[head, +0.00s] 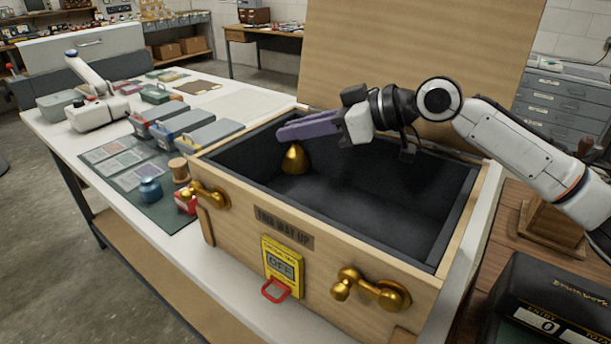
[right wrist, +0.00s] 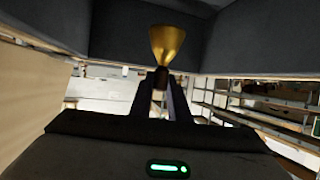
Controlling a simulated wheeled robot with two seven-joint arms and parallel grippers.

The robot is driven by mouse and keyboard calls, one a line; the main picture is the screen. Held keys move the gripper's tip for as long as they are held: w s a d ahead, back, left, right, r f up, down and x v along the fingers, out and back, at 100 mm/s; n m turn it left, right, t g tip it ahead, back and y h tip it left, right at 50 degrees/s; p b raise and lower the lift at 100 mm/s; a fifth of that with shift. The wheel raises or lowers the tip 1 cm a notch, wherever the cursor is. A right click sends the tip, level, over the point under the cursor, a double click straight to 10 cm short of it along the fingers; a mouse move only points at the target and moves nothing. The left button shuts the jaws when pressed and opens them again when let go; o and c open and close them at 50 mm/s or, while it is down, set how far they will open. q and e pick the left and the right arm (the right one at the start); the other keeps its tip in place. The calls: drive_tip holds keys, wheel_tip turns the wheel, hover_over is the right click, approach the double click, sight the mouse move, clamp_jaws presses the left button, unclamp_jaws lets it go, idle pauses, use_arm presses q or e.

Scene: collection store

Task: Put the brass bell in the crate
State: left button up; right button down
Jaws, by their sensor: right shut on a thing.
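The brass bell (head: 294,160) is inside the open wooden crate (head: 335,262), near its left back corner. The crate has a dark padded lining, and its lid stands up behind. My right gripper (head: 284,131) reaches over the crate from the right and is shut on the top of the bell. The bell's flared end points down; I cannot tell whether it touches the crate floor. In the right wrist view the bell (right wrist: 167,45) sticks out beyond the closed fingertips (right wrist: 161,78), with dark lining around it. My left gripper is not in view.
On the table left of the crate are grey lidded boxes (head: 208,133), a blue jar (head: 150,189), a wooden spool (head: 179,169) and a white device (head: 97,113). Brass latches (head: 370,290) and a yellow OFF tag (head: 283,267) are on the crate's front. A black register (head: 551,300) stands at right.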

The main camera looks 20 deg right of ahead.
sight(306, 163)
wheel_tip(306, 163, down, 6)
drive_tip(key=shift+r, duration=0.1)
idle(0.4)
drive_tip(key=shift+f+b, duration=0.3)
drive_tip(key=shift+f, duration=0.3)
drive_tip(key=shift+a, duration=0.1)
drive_tip(key=c, duration=1.7)
unclamp_jaws()
drive_tip(key=shift+f, duration=0.15)
drive_tip(key=shift+o, duration=0.2)
